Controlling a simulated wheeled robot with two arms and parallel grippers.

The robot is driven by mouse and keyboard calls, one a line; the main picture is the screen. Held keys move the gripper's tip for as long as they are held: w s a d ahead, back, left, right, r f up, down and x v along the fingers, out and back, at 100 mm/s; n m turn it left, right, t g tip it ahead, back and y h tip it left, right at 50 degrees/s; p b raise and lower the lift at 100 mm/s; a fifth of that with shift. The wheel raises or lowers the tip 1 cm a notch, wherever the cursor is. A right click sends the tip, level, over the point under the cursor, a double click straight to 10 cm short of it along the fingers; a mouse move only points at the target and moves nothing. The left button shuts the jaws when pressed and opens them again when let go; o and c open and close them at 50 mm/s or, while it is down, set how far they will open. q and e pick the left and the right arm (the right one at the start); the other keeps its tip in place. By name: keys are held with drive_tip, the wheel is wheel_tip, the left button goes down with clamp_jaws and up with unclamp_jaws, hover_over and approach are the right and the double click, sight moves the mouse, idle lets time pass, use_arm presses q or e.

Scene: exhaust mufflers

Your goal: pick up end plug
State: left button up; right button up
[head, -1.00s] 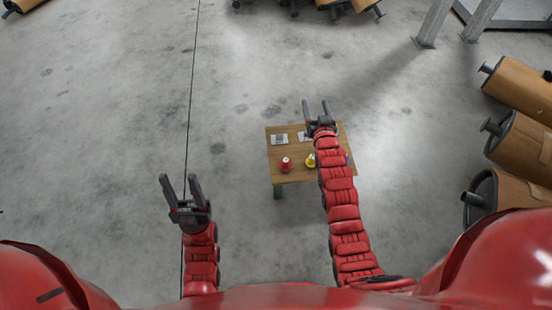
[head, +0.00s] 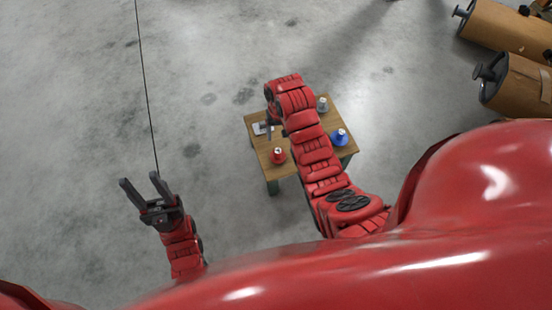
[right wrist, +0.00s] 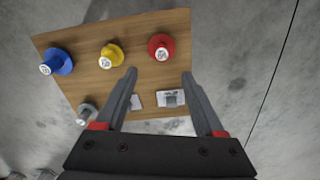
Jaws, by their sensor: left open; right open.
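Several plug-like pieces stand on a small wooden table (head: 345,152); I cannot tell which one is meant by the end plug. A red one (head: 278,155), a blue one (head: 339,137) and a grey one (head: 322,104) show in the head view. The yellow one (right wrist: 111,56) shows in the right wrist view and is hidden behind my right arm in the head view. My right gripper (right wrist: 160,74) is open and empty above the table, its fingertips toward the red plug (right wrist: 161,47). My left gripper (head: 139,179) is open and empty over the floor, left of the table.
Flat pale pieces, one of them a bracket-like piece (right wrist: 171,98), lie on the table near my right fingers. Brown-wrapped mufflers (head: 515,85) lie at the far right.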

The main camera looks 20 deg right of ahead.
wheel_tip(320, 180, down, 9)
drive_tip(key=shift+r+b, duration=0.1)
drive_tip(key=shift+b, duration=0.8)
drive_tip(key=f+b, duration=0.1)
drive_tip(key=f, duration=0.1)
drive_tip(key=f+b, duration=0.1)
drive_tip(key=f, duration=0.2)
drive_tip(key=shift+w+a+f, duration=0.2)
drive_tip(key=shift+r, duration=0.1)
drive_tip(key=shift+c, duration=0.2)
clamp_jaws()
